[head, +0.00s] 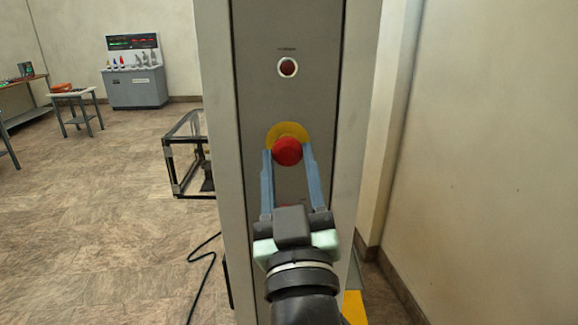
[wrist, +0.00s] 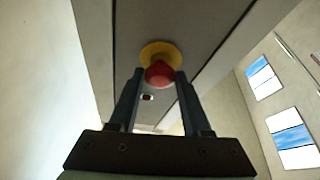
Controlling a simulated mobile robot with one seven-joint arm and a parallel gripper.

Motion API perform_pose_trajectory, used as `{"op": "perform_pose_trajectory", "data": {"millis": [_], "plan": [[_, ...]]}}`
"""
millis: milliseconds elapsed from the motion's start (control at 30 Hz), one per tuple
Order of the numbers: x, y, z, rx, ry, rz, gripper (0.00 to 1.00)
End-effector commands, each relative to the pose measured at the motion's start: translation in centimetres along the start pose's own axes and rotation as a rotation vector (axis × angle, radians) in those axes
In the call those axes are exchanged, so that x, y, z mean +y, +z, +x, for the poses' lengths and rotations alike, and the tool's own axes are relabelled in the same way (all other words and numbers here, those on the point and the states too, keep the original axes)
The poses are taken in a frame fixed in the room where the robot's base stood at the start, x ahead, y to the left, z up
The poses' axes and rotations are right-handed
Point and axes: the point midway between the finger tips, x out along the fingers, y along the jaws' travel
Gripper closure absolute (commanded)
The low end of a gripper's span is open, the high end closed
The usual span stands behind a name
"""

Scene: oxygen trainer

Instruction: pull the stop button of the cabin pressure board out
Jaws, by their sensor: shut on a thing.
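The red stop button (head: 287,151) stands out from a yellow round plate (head: 288,131) on the grey cabin pressure board (head: 287,103). My gripper (head: 289,153) reaches up to it with one blue finger on each side of the red cap. In the wrist view the red button (wrist: 159,75) sits between the fingertips of my gripper (wrist: 159,80), with the yellow plate (wrist: 157,49) behind it. The jaws are shut on the button's sides. How far the button stands out from the plate is hard to tell.
A round dark red lamp (head: 288,67) with a pale ring sits above the button. A black-framed clear case (head: 187,155) stands on the floor to the left of the board. A wall (head: 480,140) is close on the right. A black cable (head: 201,262) lies on the floor.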

Motion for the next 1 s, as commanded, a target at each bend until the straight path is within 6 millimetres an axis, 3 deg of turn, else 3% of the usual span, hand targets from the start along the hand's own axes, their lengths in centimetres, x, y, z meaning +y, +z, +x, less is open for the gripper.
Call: {"op": "perform_pose_trajectory", "data": {"millis": [100, 133, 267, 667, 833, 1000], "plan": [[-0.1, 0.3, 0.0, -0.007, -0.002, 0.001, 1.00], [-0.1, 0.3, 0.0, -0.007, -0.002, 0.001, 0.46], [-0.1, 0.3, 0.0, -0.006, -0.002, 0.001, 0.23], [-0.1, 0.4, -0.5, -0.005, -0.001, 0.001, 0.21], [-0.1, 0.7, -3.0, -0.006, -0.001, 0.001, 0.21], [-0.1, 0.8, -6.9, -0.005, 0.000, 0.000, 0.21]]}}
